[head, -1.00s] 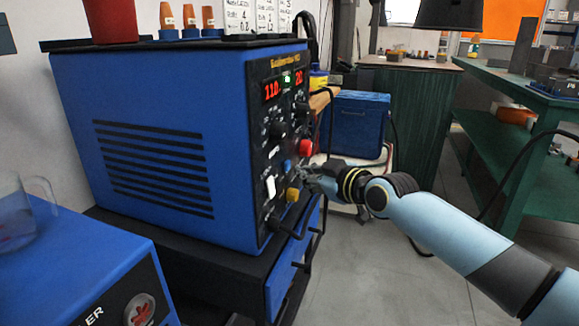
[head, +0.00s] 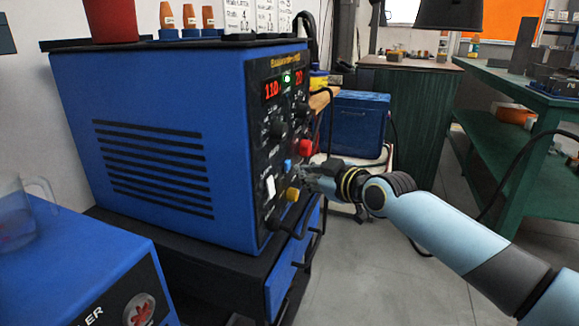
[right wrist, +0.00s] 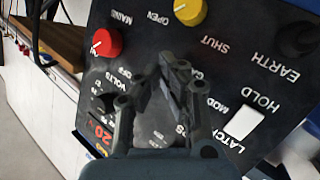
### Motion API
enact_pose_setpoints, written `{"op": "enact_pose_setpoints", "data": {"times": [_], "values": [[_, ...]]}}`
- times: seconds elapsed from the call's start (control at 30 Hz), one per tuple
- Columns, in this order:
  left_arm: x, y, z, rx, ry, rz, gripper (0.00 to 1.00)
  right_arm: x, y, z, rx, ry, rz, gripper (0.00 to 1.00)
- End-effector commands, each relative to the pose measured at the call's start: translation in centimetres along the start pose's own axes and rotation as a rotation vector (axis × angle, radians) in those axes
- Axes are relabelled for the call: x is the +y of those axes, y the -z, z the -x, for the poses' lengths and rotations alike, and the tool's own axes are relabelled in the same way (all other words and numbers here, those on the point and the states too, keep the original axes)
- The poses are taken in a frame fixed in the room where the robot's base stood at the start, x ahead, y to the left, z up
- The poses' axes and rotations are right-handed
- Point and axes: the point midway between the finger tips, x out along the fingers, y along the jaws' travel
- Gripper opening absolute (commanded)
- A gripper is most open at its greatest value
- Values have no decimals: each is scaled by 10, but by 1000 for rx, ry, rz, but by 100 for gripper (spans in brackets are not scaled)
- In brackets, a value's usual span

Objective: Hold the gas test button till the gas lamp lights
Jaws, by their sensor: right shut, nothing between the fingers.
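The blue welder (head: 150,150) has a black front panel (head: 262,150) with red readouts. A small green lamp (head: 288,77) between the readouts glows brightly; I cannot read its label. A small blue button (head: 288,165) sits between the red knob (head: 305,147) and the yellow knob (head: 292,194). My right gripper (head: 303,173) is shut and empty, its tips right beside the blue button; I cannot tell whether they touch it. In the right wrist view my right gripper (right wrist: 168,72) points at the panel and hides the button. My left gripper is not in view.
A white switch (head: 270,186) and several black knobs share the panel. A blue cooler unit (head: 75,265) with a clear jug (head: 18,215) stands at front left. A blue case (head: 358,123) is behind my gripper. Open floor lies to the right, before a green bench (head: 515,150).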

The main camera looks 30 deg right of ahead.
Motion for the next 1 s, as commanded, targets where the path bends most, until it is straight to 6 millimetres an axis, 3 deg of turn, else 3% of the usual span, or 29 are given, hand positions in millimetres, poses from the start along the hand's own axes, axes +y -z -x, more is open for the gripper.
{"op": "enact_pose_setpoints", "data": {"times": [1.0], "values": [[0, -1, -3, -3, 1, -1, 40, -5, 5, -9, -1, 0, 0, 0]]}}
